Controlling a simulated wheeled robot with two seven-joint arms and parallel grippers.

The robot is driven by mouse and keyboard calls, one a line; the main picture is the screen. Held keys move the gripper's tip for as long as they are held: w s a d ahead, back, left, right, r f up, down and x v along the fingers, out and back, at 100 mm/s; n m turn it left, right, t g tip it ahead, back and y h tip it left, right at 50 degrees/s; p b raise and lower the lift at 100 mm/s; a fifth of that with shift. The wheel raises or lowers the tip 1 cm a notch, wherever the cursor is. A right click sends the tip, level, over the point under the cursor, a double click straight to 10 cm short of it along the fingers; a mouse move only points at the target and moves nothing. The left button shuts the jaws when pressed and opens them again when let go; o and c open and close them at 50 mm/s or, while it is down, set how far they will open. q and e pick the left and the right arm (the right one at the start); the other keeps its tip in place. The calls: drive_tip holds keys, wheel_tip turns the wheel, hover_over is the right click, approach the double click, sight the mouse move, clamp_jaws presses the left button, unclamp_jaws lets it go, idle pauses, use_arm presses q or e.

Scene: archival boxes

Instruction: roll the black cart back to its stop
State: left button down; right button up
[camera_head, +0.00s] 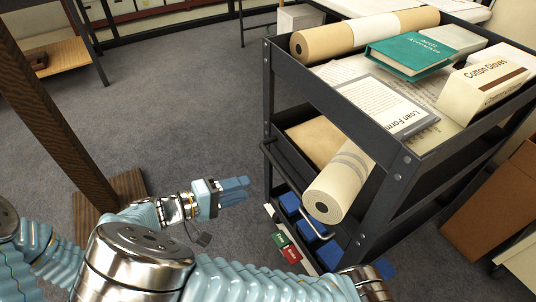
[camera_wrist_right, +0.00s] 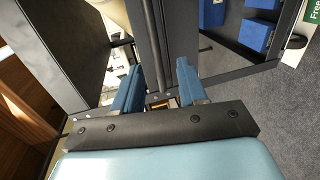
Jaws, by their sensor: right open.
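The black cart (camera_head: 345,107) stands at the right of the head view, loaded on several levels. A bent metal handle bar (camera_head: 293,195) is on its near left end. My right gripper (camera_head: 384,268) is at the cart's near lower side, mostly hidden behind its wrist. In the right wrist view its blue fingers (camera_wrist_right: 158,80) are apart, and a dark bar of the cart (camera_wrist_right: 155,45) runs between them. I cannot tell whether they touch it. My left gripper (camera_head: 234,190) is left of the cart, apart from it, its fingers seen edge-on. I cannot pick out the stop.
A paper roll (camera_head: 343,185) sticks out of the middle shelf, above blue bins (camera_head: 307,229). Green (camera_head: 280,238) and red (camera_head: 291,254) labels show low by the cart. A brown box (camera_head: 490,205) stands right. A wooden post (camera_head: 50,110) stands left. Grey carpet (camera_head: 180,100) behind is clear.

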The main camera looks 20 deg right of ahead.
sight(284, 171)
drive_tip(key=x, duration=0.8)
drive_tip(key=r+x, duration=0.1)
drive_tip(key=x, duration=0.4)
drive_tip(key=shift+w+d, duration=0.2)
drive_tip(key=shift+d, duration=0.05)
clamp_jaws()
